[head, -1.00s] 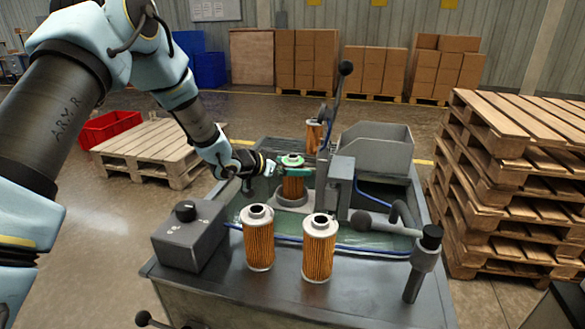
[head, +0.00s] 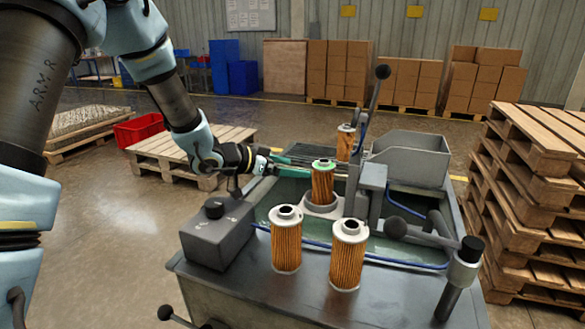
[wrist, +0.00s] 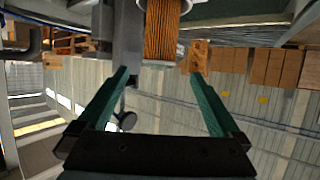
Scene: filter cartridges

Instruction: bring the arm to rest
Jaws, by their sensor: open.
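My gripper (head: 284,165) is in the head view, left of a filter cartridge with a green top (head: 322,183). That cartridge stands upright on a round grey seat (head: 320,209) in the tank. The green fingers are apart from it. In the wrist view my gripper (wrist: 165,90) is open, with nothing between its fingers. The orange pleated cartridge (wrist: 162,35) shows beyond the fingertips. Two more cartridges (head: 286,240) (head: 347,256) stand upright on the front ledge. Another cartridge (head: 345,142) stands at the back of the tank.
A grey control box (head: 215,235) with a black knob is at the front left of the tank. A lever with a black ball (head: 382,72) rises behind. A grey bin (head: 412,158) is at the back right. Pallets (head: 530,190) are stacked at right. Open floor lies left.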

